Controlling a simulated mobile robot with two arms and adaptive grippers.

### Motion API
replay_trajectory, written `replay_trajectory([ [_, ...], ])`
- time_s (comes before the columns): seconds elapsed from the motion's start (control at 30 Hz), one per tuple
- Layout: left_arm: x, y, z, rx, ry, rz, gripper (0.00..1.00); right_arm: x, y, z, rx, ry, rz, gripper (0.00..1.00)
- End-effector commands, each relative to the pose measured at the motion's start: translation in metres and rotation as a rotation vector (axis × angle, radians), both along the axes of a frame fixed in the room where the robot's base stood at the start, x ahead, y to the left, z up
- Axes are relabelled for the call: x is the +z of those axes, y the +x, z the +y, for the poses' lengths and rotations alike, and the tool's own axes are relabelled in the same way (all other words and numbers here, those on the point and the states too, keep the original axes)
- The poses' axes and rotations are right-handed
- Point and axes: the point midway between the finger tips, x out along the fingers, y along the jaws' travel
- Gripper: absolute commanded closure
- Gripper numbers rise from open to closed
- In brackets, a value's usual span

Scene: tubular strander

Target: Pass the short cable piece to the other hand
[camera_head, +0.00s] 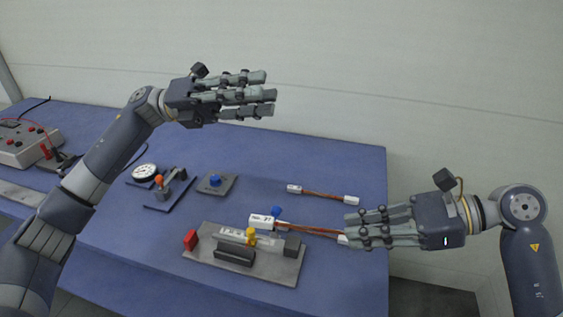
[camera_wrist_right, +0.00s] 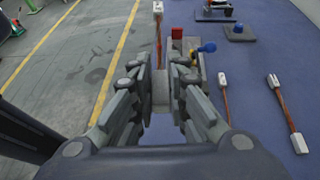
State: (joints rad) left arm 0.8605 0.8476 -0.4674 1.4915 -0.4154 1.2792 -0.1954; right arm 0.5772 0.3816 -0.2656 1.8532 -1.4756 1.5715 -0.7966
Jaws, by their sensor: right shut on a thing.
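My right gripper (camera_head: 350,228) is shut on a short cable piece (camera_head: 318,231), with reddish-brown wires and white ends, at the front right of the blue table. In the right wrist view the cable piece (camera_wrist_right: 158,32) sticks out forward from between the fingers (camera_wrist_right: 160,82), its far white end clear. My left gripper (camera_head: 272,93) is open and empty, raised over the table's back edge, well apart from the cable piece.
A similar cable (camera_head: 322,194) lies on the blue table (camera_head: 340,165). A grey fixture (camera_head: 245,268) with a yellow knob and red block stands at the front. A blue button (camera_head: 215,181), a dial (camera_head: 144,172), a lever (camera_head: 171,188) and a control box (camera_head: 28,143) are further left.

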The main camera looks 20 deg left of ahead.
Motion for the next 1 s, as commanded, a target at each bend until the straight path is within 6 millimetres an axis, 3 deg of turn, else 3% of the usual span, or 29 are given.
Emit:
replay_trajectory([
  [0.03,0.001,-0.017,-0.024,-0.060,0.095,-0.087,0.70,0.000,0.000,0.000,0.000,0.001,0.000,1.00],
  [0.1,-0.008,-0.036,-0.048,-0.130,0.234,-0.196,0.70,0.000,0.000,0.000,0.000,0.001,0.000,1.00],
  [0.2,-0.024,-0.059,-0.073,-0.220,0.437,-0.353,0.70,0.000,0.000,0.000,0.000,0.001,0.000,1.00],
  [0.3,-0.042,-0.074,-0.086,-0.292,0.645,-0.510,0.70,0.000,0.000,0.000,0.000,0.001,0.000,1.00],
  [0.5,-0.067,-0.081,-0.084,-0.377,1.022,-0.761,0.70,0.000,0.000,0.000,0.000,0.001,0.000,1.00],
  [0.63,-0.071,-0.076,-0.075,-0.392,1.188,-0.861,0.70,0.000,0.000,0.000,0.000,0.001,0.000,1.00],
  [0.87,-0.077,-0.072,-0.070,-0.398,1.293,-0.918,0.70,0.000,0.000,0.000,0.000,0.001,0.000,1.00],
  [1.0,-0.093,-0.072,-0.077,-0.400,1.293,-0.916,0.70,0.000,0.000,0.000,0.000,0.001,0.000,1.00],
])
